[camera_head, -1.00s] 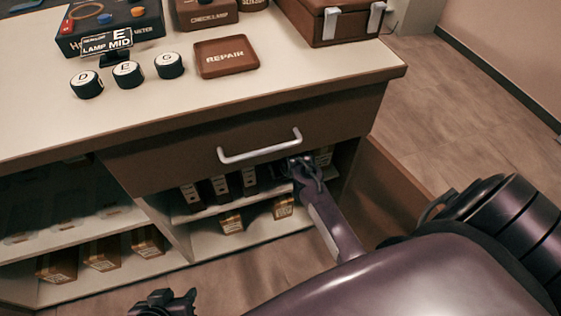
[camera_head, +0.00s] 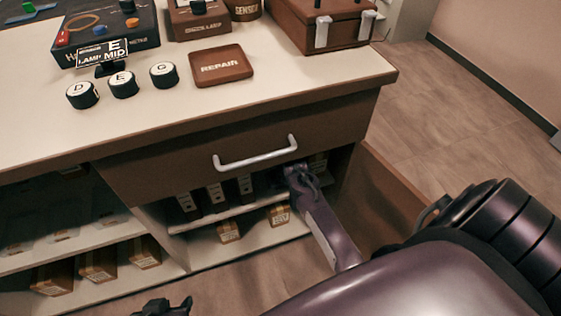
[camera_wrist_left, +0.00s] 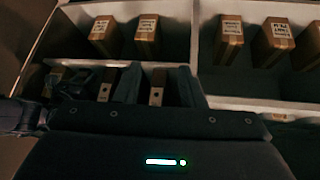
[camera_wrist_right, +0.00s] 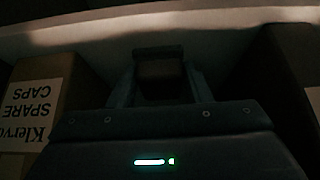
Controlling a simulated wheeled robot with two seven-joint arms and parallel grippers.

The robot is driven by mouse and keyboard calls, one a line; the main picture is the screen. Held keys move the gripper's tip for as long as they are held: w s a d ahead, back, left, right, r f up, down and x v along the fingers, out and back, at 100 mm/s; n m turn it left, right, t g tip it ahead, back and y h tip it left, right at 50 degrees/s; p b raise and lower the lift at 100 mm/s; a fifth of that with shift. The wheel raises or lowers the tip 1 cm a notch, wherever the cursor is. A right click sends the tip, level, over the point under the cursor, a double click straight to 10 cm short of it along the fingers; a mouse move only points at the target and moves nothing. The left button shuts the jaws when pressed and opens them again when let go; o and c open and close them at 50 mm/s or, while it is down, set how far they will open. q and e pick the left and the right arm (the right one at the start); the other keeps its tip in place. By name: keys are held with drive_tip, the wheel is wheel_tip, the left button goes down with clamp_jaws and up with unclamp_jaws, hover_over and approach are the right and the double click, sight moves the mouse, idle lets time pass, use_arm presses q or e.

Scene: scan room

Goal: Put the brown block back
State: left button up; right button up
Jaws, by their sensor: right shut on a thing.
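The brown block (camera_wrist_right: 160,72) looks dark in the right wrist view, between the fingers of my right gripper (camera_wrist_right: 160,88), which is shut on it. In the head view my right arm reaches in from the right, and the right gripper (camera_head: 297,175) is at the upper shelf opening, under the drawer handle. Its fingertips and the block are hidden there. My left gripper (camera_head: 165,306) shows only in part at the bottom edge of the head view. In the left wrist view its fingers (camera_wrist_left: 157,85) are apart, with nothing held, facing the shelves.
A box labelled spare caps (camera_wrist_right: 35,100) stands left of the block in the right wrist view. Binders (camera_head: 215,193) and boxes (camera_head: 228,231) fill the shelves. The drawer (camera_head: 250,150) is shut above. A repair tray (camera_head: 222,66) and lettered knobs (camera_head: 123,85) are on the counter.

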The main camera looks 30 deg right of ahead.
drive_tip(key=shift+f, duration=0.15)
drive_tip(key=o, duration=1)
drive_tip(key=shift+c, duration=0.2)
